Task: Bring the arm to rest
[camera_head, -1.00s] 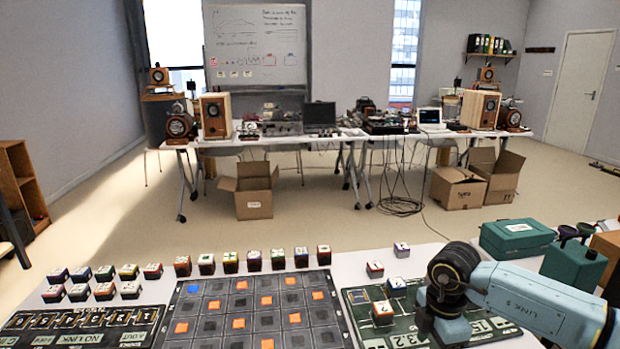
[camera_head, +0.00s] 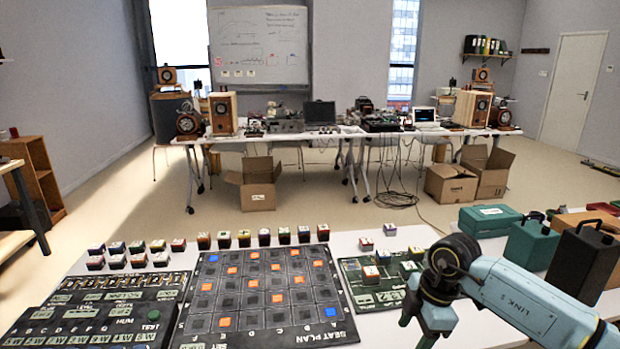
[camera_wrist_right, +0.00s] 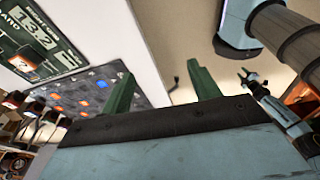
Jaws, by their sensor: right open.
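My right arm comes in from the right in the head view. Its gripper (camera_head: 415,332) points down by the near right corner of the small green board (camera_head: 355,297). In the right wrist view the two green fingers of this gripper (camera_wrist_right: 160,74) are spread apart with nothing between them. My left gripper is not in the head view. A small blue arm with a dark gripper end (camera_wrist_right: 247,80) shows at the right of the right wrist view, apparently my left one; it is too small to tell its jaws.
The seat plan board (camera_head: 345,310) lies in the middle of the table, with several small blocks behind it. A black panel (camera_head: 60,325) is at left. A teal case (camera_head: 490,220), a green canister (camera_head: 532,245) and a dark canister (camera_head: 582,262) stand behind my right arm.

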